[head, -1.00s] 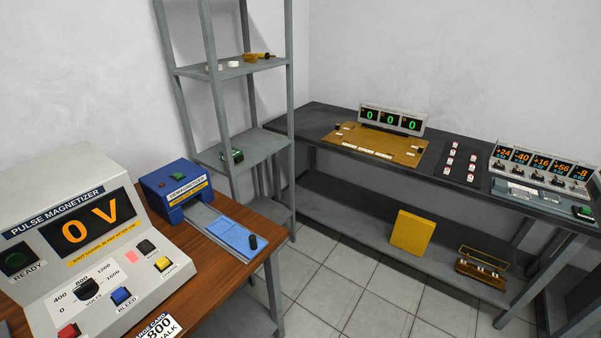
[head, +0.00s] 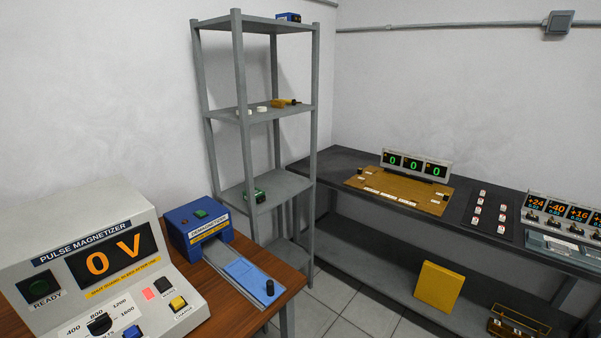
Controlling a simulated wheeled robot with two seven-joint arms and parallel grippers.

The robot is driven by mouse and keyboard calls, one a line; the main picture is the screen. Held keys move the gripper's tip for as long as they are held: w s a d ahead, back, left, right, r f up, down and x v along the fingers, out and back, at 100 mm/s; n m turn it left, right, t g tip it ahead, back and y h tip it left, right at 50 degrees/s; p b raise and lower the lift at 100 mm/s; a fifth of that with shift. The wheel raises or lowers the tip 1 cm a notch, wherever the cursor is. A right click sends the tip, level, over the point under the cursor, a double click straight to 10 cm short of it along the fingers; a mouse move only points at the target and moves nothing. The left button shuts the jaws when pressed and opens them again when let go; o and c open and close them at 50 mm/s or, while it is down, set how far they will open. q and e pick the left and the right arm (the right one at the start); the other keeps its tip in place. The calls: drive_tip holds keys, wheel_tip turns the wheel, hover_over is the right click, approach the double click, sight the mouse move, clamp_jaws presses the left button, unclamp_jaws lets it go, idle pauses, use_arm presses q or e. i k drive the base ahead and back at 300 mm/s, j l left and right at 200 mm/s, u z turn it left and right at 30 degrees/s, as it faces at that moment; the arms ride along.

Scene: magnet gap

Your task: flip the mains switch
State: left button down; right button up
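The pulse magnetizer (head: 50,290) is a grey sloped console on the wooden bench at the left. Its display (head: 113,254) reads 0 V in orange. On its panel are a small black switch (head: 164,284) whose label is too small to read, a lit pink patch (head: 150,294), a yellow button (head: 178,303), a blue button (head: 132,333) and a black volts knob (head: 99,324). I cannot tell for sure which control is the mains switch. Neither gripper shows.
A blue demagnetizer (head: 200,220) with a light blue slide stands beside the console on the wooden bench (head: 225,310). A grey shelf rack (head: 237,110) stands behind. A dark bench (head: 330,165) with instruments runs along the right. A grey wall box (head: 559,22) is at upper right.

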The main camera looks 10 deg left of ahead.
sight(162, 283)
drive_tip(key=u, duration=1.25)
